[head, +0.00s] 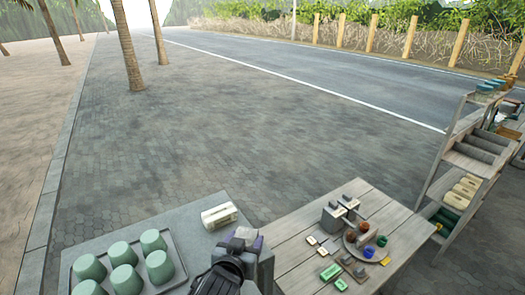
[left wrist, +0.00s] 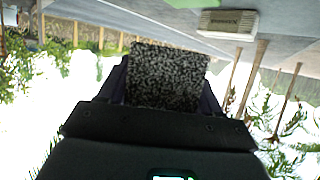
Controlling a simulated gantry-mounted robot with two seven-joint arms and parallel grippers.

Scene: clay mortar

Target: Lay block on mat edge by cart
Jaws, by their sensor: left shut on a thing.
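My left gripper (head: 243,238) is at the bottom middle of the head view, over the right end of the grey surface. Its purple fingers are shut on a block, which shows as a dark speckled face (left wrist: 167,76) between the fingers in the left wrist view. A cream block with lettering (head: 219,216) lies on the grey surface's far right part, just beyond the gripper; it also shows in the left wrist view (left wrist: 228,24). I cannot clearly pick out a mat; the grey surface (head: 120,240) may be it. A shelved cart or rack (head: 462,165) stands at the right. My right gripper is not in view.
A dark tray (head: 182,276) with several green cups (head: 153,241) sits on the grey surface at left. A wooden table (head: 290,255) to the right holds a round board (head: 367,250) and small blocks. Paving beyond is clear.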

